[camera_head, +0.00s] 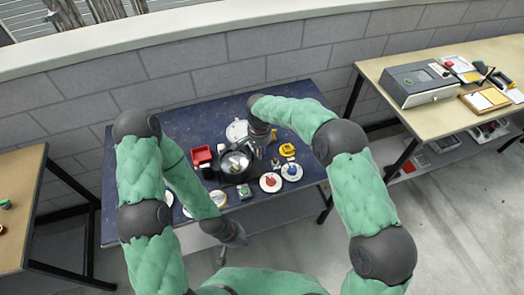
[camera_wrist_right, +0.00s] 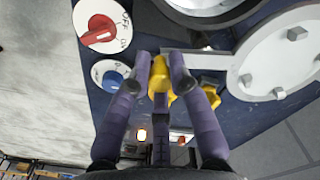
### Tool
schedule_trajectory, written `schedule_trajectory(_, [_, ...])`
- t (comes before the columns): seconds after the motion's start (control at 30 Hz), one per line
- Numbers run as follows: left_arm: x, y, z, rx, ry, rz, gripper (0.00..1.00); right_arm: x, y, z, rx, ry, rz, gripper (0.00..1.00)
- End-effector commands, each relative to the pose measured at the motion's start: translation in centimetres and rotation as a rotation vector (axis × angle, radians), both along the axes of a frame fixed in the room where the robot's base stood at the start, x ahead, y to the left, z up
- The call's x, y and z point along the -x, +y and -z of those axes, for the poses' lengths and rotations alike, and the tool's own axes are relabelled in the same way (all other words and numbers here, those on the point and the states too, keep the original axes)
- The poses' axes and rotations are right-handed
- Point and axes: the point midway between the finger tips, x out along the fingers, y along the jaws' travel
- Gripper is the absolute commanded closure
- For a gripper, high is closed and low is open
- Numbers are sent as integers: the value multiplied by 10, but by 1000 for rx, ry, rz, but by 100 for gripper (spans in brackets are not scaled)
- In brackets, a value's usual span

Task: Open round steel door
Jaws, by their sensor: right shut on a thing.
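The round steel door (camera_wrist_right: 285,65), a pale disc with bolts, stands swung out beside its dark round housing (camera_head: 236,165); in the head view the door (camera_head: 237,130) is behind the housing. A flat bar (camera_wrist_right: 195,60) runs left from the door to my right gripper (camera_wrist_right: 158,80). My right gripper (camera_head: 262,138) is right of the door in the head view. My left gripper (camera_head: 235,238) hangs low by the table's front edge, away from the door; its jaw is unclear.
A red knob (camera_head: 270,182), a blue knob (camera_head: 292,171) and a yellow fitting (camera_head: 287,150) stand right of the housing on the dark blue table (camera_head: 185,120). A red box (camera_head: 201,155) is at its left. A beige table with equipment stands at right.

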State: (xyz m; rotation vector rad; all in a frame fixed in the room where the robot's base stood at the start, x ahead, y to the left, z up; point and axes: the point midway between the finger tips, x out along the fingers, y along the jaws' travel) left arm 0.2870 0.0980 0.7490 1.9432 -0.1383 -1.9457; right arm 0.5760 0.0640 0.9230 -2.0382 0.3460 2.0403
Motion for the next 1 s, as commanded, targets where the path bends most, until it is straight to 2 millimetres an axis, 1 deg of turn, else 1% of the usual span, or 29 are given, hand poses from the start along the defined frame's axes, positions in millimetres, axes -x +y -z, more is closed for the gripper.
schedule_trajectory(0.17, [0, 0, 0, 0, 0, 0, 100, 0, 0, 0, -1, 0, -1, 100])
schedule_trajectory(0.2, [0, 0, 0, 0, 0, 0, 100, 0, 0, 0, -1, 0, -1, 71])
schedule_trajectory(0.27, [0, 0, 0, 0, 0, 0, 100, 0, 0, 0, -1, -1, -1, 56])
schedule_trajectory(0.57, [0, 0, 0, 0, 0, 0, 100, 0, 0, 0, -1, -1, -1, 56])
schedule_trajectory(0.67, [0, 0, 0, 0, 0, 0, 100, -1, 0, -4, 0, -2, -1, 56])
schedule_trajectory(0.77, [0, 0, 0, 0, 0, 0, 100, -1, 0, -14, -2, -4, -1, 56])
schedule_trajectory(0.87, [0, 0, 0, 0, 0, 0, 100, -1, 0, -31, -2, -5, -1, 56])
schedule_trajectory(1.0, [0, 0, 0, 0, 0, 0, 100, -1, 0, -59, -3, -4, 0, 56])
